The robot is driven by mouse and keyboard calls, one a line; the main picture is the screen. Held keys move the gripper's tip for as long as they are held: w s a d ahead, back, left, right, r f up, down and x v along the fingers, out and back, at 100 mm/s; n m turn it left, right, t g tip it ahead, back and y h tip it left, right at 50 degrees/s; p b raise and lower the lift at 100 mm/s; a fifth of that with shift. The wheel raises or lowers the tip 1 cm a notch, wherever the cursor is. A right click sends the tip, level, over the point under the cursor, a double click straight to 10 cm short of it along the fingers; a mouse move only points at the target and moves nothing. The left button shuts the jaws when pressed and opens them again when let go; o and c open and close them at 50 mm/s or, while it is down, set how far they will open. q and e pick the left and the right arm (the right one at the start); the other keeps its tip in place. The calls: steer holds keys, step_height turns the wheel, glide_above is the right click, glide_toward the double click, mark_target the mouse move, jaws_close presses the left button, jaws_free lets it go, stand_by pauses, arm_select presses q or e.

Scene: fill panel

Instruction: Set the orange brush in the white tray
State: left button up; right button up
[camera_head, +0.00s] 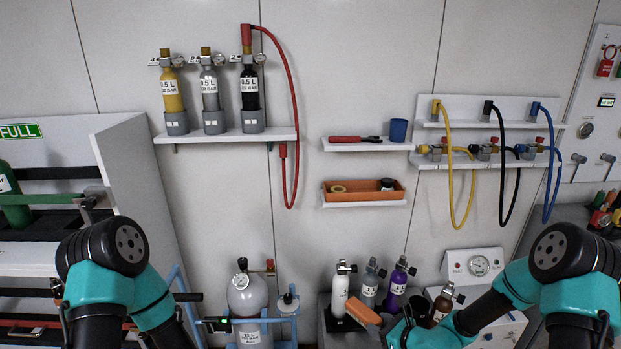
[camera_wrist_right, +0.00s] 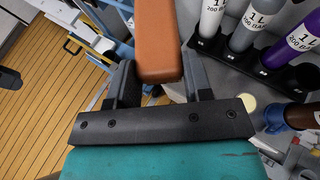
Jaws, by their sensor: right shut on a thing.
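The orange brush (camera_head: 362,310) is in the grip of my right gripper (camera_head: 384,322), low in the head view, in front of the white and grey bottles. In the right wrist view the brush (camera_wrist_right: 157,40) shows as a smooth orange-brown block. It sits between the two dark fingers of my right gripper (camera_wrist_right: 160,83), and its far end runs out of the picture top. I cannot make out bristles. I cannot pick out a white tray for certain in either view. My left arm is at the lower left, and its fingers cannot be made out.
Small bottles (camera_head: 396,284) stand in a dark rack close to the brush. A grey cylinder (camera_head: 247,296) on a blue cart stands to the left. White wall shelves hold an orange bin (camera_head: 363,196), a blue cup (camera_head: 398,130) and a red-handled tool (camera_head: 352,139).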

steer(key=shift+d+f+m+t+h, duration=0.15)
steer(key=shift+d+m+t+h, duration=0.1)
steer(key=shift+m+t+h, duration=0.25)
steer(key=shift+d+f+m+t+h, duration=0.15)
steer(key=shift+d+m+t+h, duration=0.15)
steer(key=shift+m+h, duration=0.4)
steer(key=shift+f, duration=0.1)
